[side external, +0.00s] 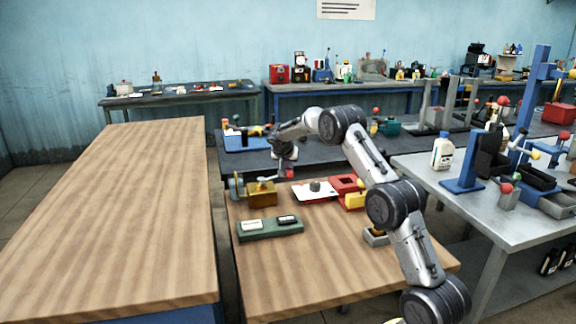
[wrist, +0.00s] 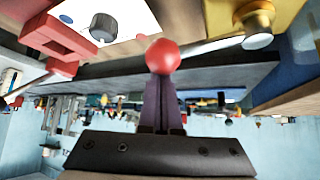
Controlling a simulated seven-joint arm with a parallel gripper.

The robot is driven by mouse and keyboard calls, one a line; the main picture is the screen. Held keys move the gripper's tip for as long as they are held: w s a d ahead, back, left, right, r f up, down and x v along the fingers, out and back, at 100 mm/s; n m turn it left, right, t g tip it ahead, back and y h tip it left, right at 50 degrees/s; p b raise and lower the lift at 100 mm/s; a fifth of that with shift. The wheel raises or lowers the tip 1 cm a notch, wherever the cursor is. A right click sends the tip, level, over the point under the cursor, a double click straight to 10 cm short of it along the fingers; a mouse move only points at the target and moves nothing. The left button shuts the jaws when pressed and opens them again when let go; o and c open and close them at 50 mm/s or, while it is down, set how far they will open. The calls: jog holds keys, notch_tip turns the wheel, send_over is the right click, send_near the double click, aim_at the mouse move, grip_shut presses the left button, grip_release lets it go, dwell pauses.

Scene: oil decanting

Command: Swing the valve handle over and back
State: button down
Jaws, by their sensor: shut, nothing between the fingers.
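The valve is a brass-yellow block (side external: 262,195) at the far left of the near wooden bench. Its round cap (wrist: 257,28) carries a grey lever (wrist: 210,46) that ends in a red ball knob (wrist: 163,56). In the side view the knob (side external: 289,172) shows just under my gripper (side external: 286,160). In the wrist view my gripper (wrist: 163,82) is shut, its dark fingers together, with their tips at the knob. The ball overlaps the tips, so I cannot tell whether they touch. Nothing is held between the fingers.
A white panel with a dark knob (side external: 315,187) and a red bracket (side external: 344,184) lie to the valve's right. A green tray (side external: 270,228) lies in front. The bench's front wood is clear. A dark bench (side external: 330,153) stands behind.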

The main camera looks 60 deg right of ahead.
jog(key=shift+s+a+f+m+g, duration=0.1)
jog(key=shift+s+a+m+g, duration=0.2)
jog(key=shift+a+m+g, duration=0.25)
jog(key=shift+s+a+m+g, duration=0.3)
jog(key=shift+a+m+g, duration=0.05)
jog(key=shift+a+m, duration=0.3)
jog(key=a+m+g, duration=0.4)
jog(key=a+m, duration=0.2)
jog(key=a, duration=0.4)
jog(key=shift+w+m+g+y, duration=0.3)
jog(key=shift+w+g, duration=0.1)
jog(key=shift+w, duration=0.05)
jog(key=shift+w+a, duration=0.1)
jog(key=shift+a, duration=0.1)
